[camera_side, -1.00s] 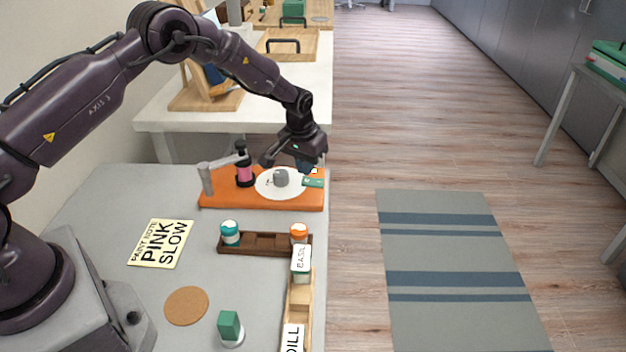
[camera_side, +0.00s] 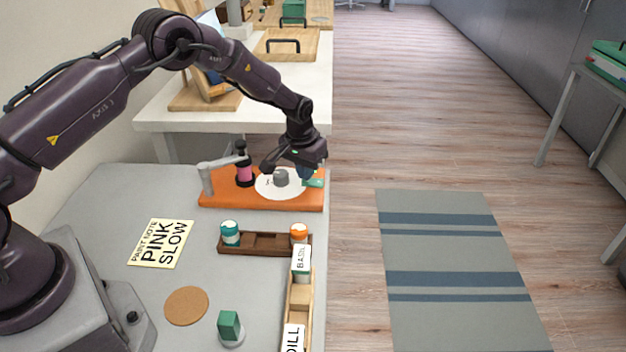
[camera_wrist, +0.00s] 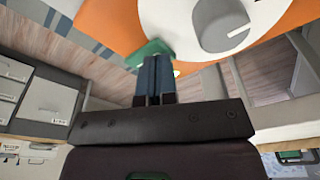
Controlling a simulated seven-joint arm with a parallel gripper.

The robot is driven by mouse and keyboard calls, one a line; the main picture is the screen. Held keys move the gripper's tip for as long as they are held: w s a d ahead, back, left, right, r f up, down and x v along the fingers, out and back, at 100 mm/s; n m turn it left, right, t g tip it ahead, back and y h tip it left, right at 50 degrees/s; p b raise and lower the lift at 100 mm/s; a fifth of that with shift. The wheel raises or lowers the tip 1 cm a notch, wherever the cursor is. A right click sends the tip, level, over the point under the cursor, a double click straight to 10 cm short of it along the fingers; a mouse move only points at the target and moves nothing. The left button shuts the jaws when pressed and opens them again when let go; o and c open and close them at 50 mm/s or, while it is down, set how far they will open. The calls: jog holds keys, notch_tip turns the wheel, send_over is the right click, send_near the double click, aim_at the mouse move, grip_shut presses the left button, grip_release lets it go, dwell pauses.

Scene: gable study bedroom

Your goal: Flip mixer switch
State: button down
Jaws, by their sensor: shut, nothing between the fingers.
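The mixer has an orange base (camera_side: 225,201) at the table's far edge, with a white dial plate (camera_side: 268,193) and a grey knob (camera_side: 281,178) on it. A green part (camera_side: 314,183), which looks like the switch, is at the base's right end. In the wrist view the green part (camera_wrist: 148,52) lies right at my fingertips, beside the white plate (camera_wrist: 160,22). My gripper (camera_side: 304,176) points down over the right end of the base. Its dark blue fingers (camera_wrist: 153,60) are shut and empty. I cannot tell whether they touch the green part, which they partly hide.
A dark rack (camera_side: 265,250) with teal and orange jars and a wooden rack (camera_side: 299,300) are nearer. The table's right edge drops to open floor.

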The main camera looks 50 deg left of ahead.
jog(key=shift+f, duration=0.4)
jog(key=shift+r, duration=3.55)
jog(key=s, duration=0.1)
jog(key=s+f, duration=0.1)
jog(key=s+g, duration=0.1)
jog(key=shift+s+d+f, duration=0.15)
jog(key=shift+s+d, duration=0.1)
jog(key=s+d+r+m+t, duration=0.1)
jog(key=s+d+r+t, duration=0.1)
jog(key=s+r, duration=1.1)
jog(key=s+d+r+m+t, duration=0.2)
jog(key=s+d+r, duration=0.2)
jog(key=s+r, duration=0.9)
jog(key=s, duration=0.4)
jog(key=shift+s+t, duration=0.4)
jog(key=shift+d, duration=0.1)
